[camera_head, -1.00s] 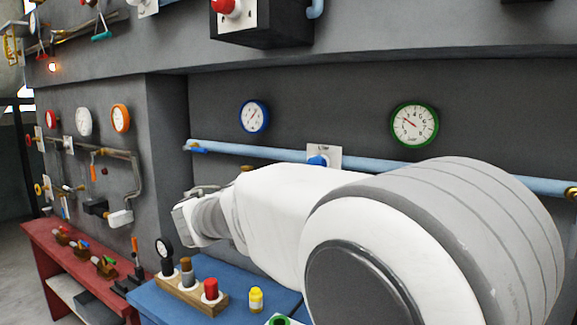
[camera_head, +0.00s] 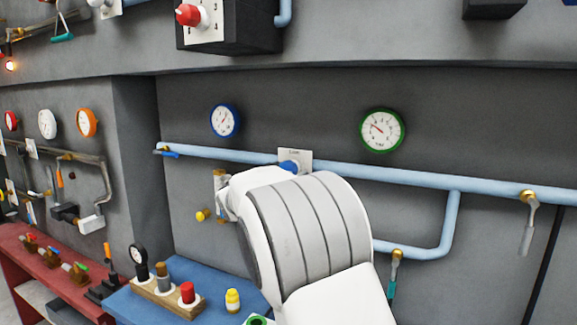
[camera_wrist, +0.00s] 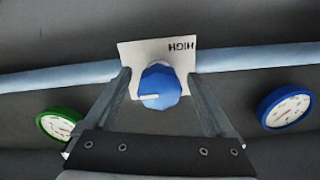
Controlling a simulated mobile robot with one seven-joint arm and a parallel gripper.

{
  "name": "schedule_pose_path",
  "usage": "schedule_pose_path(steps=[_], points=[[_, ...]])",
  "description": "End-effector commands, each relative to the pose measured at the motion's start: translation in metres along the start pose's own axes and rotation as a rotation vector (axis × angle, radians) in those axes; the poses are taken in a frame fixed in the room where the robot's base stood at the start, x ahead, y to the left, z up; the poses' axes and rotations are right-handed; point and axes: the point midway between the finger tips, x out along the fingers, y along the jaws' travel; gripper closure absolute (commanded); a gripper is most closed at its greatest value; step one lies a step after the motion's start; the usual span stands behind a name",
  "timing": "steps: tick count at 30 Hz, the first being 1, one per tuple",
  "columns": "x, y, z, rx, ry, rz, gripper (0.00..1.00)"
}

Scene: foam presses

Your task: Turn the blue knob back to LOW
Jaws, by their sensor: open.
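The blue knob (camera_wrist: 160,86) sits on a white plate (camera_wrist: 128,52) on the wall, with a pale blue pipe running behind. The plate's word HIGH reads upside down along the upper edge in the wrist view. The knob's white pointer line aims left in that view. In the head view only part of the knob (camera_head: 289,166) and plate (camera_head: 302,156) shows above my arm; small lettering there is too blurred to be sure of. My gripper (camera_wrist: 159,74) is open, its fingers on either side of the knob in the picture. I cannot tell whether they touch it.
A blue-rimmed gauge (camera_head: 225,121) and a green-rimmed gauge (camera_head: 381,130) hang above the pale blue pipe (camera_head: 420,178). A red knob (camera_head: 188,15) is on a dark box above. A blue table (camera_head: 215,275) below holds a wooden rack (camera_head: 165,296) and a yellow bottle (camera_head: 232,300).

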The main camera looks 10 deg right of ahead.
Motion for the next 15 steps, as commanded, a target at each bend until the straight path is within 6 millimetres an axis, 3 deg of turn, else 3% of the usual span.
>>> schedule_pose_path(steps=[4,12,13,15], points=[[0.0101,0.0006,-0.0004,-0.001,0.000,0.001,0.11],[0.0114,0.0004,0.0004,-0.001,0.000,0.000,0.11],[0.0114,0.0004,0.0003,-0.001,0.000,0.000,0.13],[0.0113,0.0004,0.0003,-0.001,0.000,0.000,0.26]])
